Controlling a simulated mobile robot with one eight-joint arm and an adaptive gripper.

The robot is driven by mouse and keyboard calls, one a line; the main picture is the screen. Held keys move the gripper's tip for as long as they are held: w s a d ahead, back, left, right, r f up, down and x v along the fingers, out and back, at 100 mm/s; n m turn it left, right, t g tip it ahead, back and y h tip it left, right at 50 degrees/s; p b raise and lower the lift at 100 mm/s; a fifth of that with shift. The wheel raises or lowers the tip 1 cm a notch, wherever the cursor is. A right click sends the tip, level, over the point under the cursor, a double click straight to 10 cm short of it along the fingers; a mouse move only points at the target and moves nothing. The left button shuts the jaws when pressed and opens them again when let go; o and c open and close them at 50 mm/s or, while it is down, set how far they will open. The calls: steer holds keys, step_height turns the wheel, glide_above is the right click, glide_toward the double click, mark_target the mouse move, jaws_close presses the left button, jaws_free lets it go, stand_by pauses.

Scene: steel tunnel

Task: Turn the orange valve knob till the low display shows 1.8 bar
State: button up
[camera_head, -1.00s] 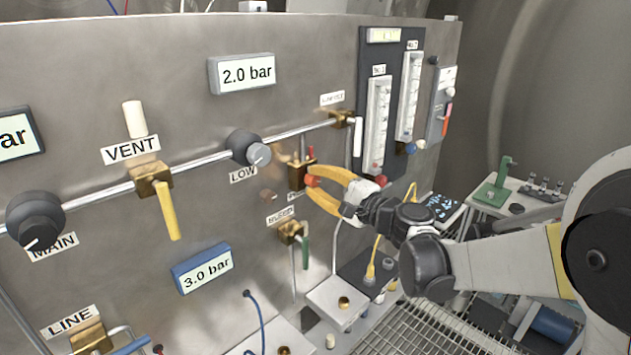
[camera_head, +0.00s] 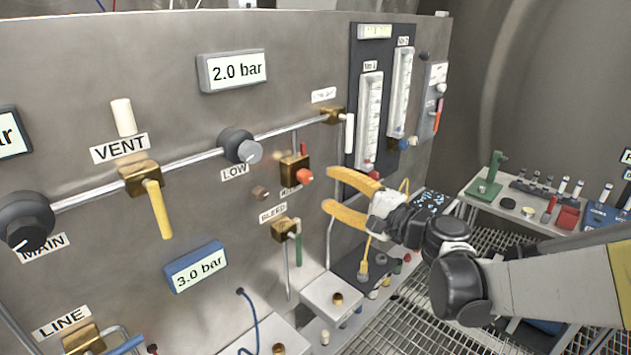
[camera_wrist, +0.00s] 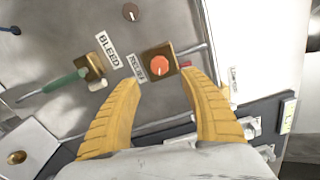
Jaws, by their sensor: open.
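The orange valve knob (camera_head: 304,176) sits on a brass block on the steel panel, below and right of the LOW regulator (camera_head: 240,146). It also shows in the wrist view (camera_wrist: 160,65), beyond and between my fingertips. The low display (camera_head: 237,71) above the LOW regulator reads 2.0 bar. My gripper (camera_head: 329,190) has two yellow fingers, spread open and empty. It is apart from the knob, to its right in the head view. In the wrist view my gripper (camera_wrist: 163,85) faces the panel, with the knob framed by its fingers. The label under the knob is partly hidden.
The BLEED valve with a green handle (camera_head: 297,247) is just below the knob. The VENT valve's yellow handle (camera_head: 158,208) and a blue 3.0 bar display (camera_head: 196,267) are further left. Flow tubes (camera_head: 370,120) stand on the right. A bench with tools (camera_head: 530,208) is at far right.

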steer(key=v, duration=0.4)
steer(key=shift+d, duration=0.1)
steer(key=shift+s, duration=0.1)
steer(key=s+d+f+n+g+h+b, duration=0.2)
steer(key=s+d+f+n+g+h, duration=0.15)
steer(key=s+f+n+h, duration=0.6)
steer(key=s+d+f+g+h+b, duration=0.1)
steer(key=s+d+f+h, duration=0.3)
steer(key=s+d, duration=0.8)
steer(key=shift+s+d+f+n, duration=0.3)
steer(key=shift+s+f, duration=0.4)
steer(key=shift+s, duration=0.35)
steer(key=shift+a, duration=0.1)
stand_by(1.2)
